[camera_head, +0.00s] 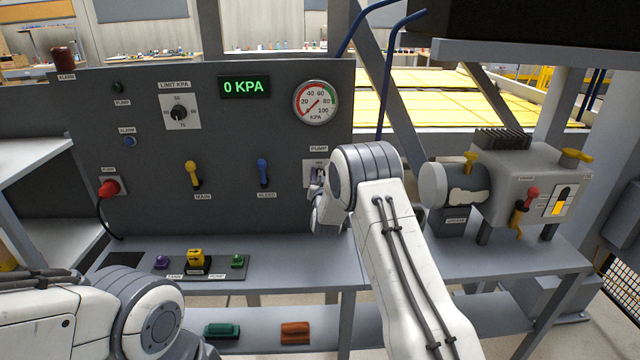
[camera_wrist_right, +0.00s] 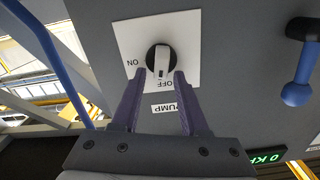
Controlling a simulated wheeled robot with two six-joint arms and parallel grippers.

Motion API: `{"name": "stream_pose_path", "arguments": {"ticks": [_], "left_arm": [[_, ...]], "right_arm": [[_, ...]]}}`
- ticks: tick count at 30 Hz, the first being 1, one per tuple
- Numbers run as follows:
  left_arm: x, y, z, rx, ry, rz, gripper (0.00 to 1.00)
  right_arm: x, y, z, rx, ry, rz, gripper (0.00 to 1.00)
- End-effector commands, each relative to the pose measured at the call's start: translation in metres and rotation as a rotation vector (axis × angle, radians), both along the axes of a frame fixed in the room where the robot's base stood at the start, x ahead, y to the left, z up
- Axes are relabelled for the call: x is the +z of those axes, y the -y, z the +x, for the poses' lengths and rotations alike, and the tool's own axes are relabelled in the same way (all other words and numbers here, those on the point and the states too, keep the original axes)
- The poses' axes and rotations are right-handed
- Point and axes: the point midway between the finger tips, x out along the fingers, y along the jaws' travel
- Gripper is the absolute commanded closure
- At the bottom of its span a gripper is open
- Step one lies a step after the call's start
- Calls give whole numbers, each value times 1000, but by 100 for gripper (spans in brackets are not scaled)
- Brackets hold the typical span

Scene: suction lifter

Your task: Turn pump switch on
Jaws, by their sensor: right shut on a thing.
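The pump switch (camera_wrist_right: 161,59) is a black round knob with a white handle on a white plate marked ON and OFF. In the wrist view, which shows the panel upside down, the handle lies toward the OFF label. My right gripper (camera_wrist_right: 160,76) is at the switch, its two purple fingers on either side of the handle, shut on it. In the head view my right gripper (camera_head: 318,184) is at the PUMP plate (camera_head: 308,172) on the panel's right side and hides most of the switch. My left arm comes in at the lower left, with its gripper out of view.
The grey panel (camera_head: 225,130) also carries a yellow lever (camera_head: 193,174), a blue lever (camera_head: 263,172), a display (camera_head: 244,87) reading 0 KPA and a round gauge (camera_head: 316,102). A pump machine (camera_head: 515,185) stands right of my right arm. A blue pipe (camera_wrist_right: 60,65) runs beside the switch.

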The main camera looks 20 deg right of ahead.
Motion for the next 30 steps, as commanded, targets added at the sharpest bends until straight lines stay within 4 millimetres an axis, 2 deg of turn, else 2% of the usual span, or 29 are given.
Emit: {"name": "stream_pose_path", "arguments": {"ticks": [1,30], "left_arm": [[-17,0,0,0,0,0,50],[-181,0,0,0,0,0,50]], "right_arm": [[-7,0,0,1,15,38,100],[-19,11,-4,2,267,922,100]]}}
